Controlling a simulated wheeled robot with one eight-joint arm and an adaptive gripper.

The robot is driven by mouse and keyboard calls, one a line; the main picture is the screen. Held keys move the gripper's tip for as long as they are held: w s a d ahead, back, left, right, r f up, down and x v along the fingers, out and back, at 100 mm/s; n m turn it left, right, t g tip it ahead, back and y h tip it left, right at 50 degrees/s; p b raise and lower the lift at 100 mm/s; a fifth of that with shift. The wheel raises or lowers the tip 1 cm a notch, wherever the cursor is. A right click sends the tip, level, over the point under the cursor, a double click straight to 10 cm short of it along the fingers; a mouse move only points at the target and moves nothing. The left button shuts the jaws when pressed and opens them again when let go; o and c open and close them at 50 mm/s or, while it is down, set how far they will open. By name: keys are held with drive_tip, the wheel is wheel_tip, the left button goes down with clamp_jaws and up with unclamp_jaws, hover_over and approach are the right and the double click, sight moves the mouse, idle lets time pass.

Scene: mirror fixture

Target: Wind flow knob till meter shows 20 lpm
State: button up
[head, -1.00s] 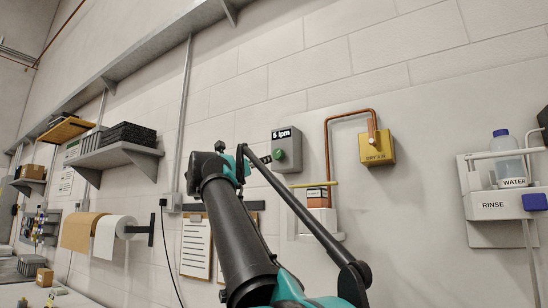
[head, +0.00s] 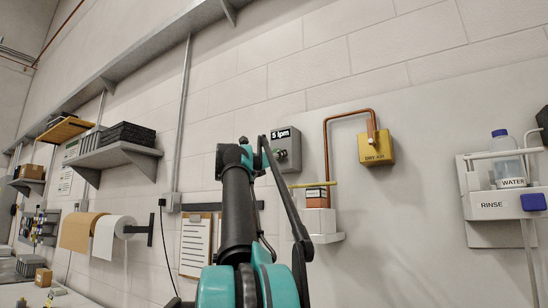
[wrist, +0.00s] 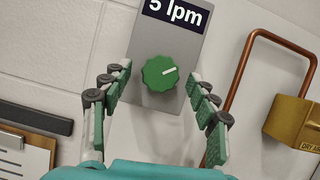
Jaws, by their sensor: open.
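The flow meter is a grey wall box (head: 288,165) whose dark display (head: 281,134) reads "5 lpm". In the wrist view the display (wrist: 176,10) also reads "5 lpm", with its top cut off. Whether the fingertips reach the knob's depth is unclear. In the head view my arm and gripper largely hide the knob.
A copper pipe (head: 326,150) runs right of the meter to a yellow "DRY AIR" box (head: 376,148). A small white shelf (head: 322,238) holds boxes below. A clipboard (head: 196,245) hangs at lower left.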

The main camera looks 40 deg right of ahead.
drive_tip(key=shift+c, duration=0.3)
drive_tip(key=c, duration=1.1)
drive_tip(key=shift+w+m+g, duration=0.1)
drive_tip(key=shift+m+g, duration=0.2)
drive_tip(key=shift+m, duration=0.2)
drive_tip(key=shift+w+a+r+m+g+y, duration=0.15)
drive_tip(key=shift+m+g, duration=1.2)
drive_tip(key=shift+m, duration=1.65)
drive_tip(key=shift+w+m+g+y, duration=0.1)
drive_tip(key=shift+m+g, duration=1.3)
drive_tip(key=shift+m, duration=1.6)
drive_tip(key=shift+w+a+r+m+g+y, duration=0.15)
drive_tip(key=shift+m+g, duration=1.2)
drive_tip(key=shift+m, duration=1.65)
drive_tip(key=shift+d, duration=0.1)
